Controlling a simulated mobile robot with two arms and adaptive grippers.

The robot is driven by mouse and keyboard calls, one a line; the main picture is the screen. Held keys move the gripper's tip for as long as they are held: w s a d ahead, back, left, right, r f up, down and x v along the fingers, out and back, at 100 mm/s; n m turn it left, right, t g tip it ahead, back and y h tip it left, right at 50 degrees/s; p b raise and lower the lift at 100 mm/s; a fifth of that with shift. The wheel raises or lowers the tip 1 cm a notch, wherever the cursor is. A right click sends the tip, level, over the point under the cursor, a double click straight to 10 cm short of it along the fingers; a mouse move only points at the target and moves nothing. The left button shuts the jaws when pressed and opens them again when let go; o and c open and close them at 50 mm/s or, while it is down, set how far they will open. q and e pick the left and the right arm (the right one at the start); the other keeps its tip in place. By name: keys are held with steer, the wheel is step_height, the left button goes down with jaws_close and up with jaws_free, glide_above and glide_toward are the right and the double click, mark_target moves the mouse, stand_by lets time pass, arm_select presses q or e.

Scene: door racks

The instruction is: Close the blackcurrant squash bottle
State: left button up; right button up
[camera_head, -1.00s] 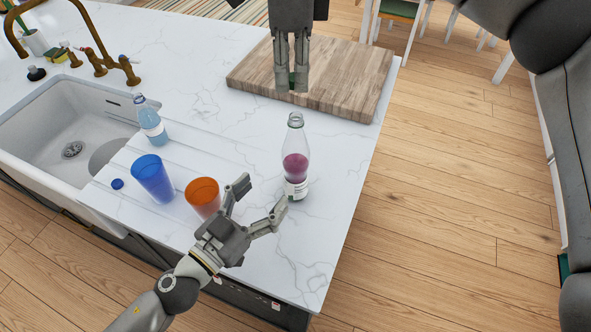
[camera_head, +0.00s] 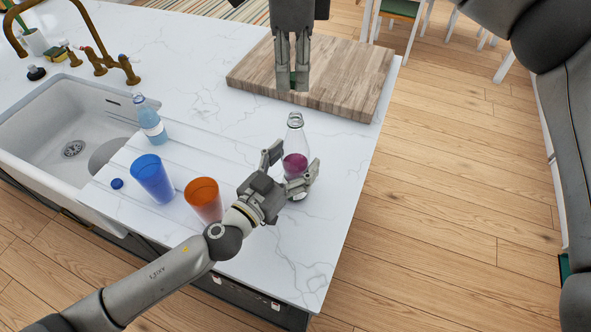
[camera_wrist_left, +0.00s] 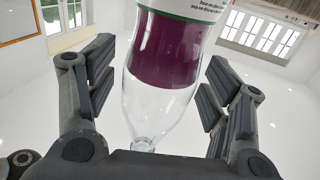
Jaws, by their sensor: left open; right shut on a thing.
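The squash bottle (camera_head: 295,146) is clear, with dark purple liquid low inside and an open neck. It stands upright on the white counter. My left gripper (camera_head: 289,170) is open around it, one finger on each side. The left wrist view shows the bottle (camera_wrist_left: 172,60) between the spread fingers (camera_wrist_left: 160,85), with gaps on both sides; that picture is upside down. My right gripper (camera_head: 292,86) points down over the wooden board, farther back than the bottle. It is shut on a small green thing (camera_head: 293,76), probably the cap, mostly hidden by the fingers.
A blue cup (camera_head: 153,178) and an orange cup (camera_head: 204,200) stand left of the bottle. A light-blue bottle (camera_head: 150,121) stands by the sink (camera_head: 40,128). A small blue cap (camera_head: 117,183) lies near the cups. The wooden board (camera_head: 345,75) is behind.

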arm_select(q)
steer(key=shift+w+d, duration=0.1)
steer(key=shift+w, duration=0.05)
steer(key=c, duration=1.5)
arm_select(e)
glide_above(293, 116)
steer(key=shift+f, duration=2.5)
steer(key=shift+f, duration=0.9)
steer(key=shift+f, duration=0.55)
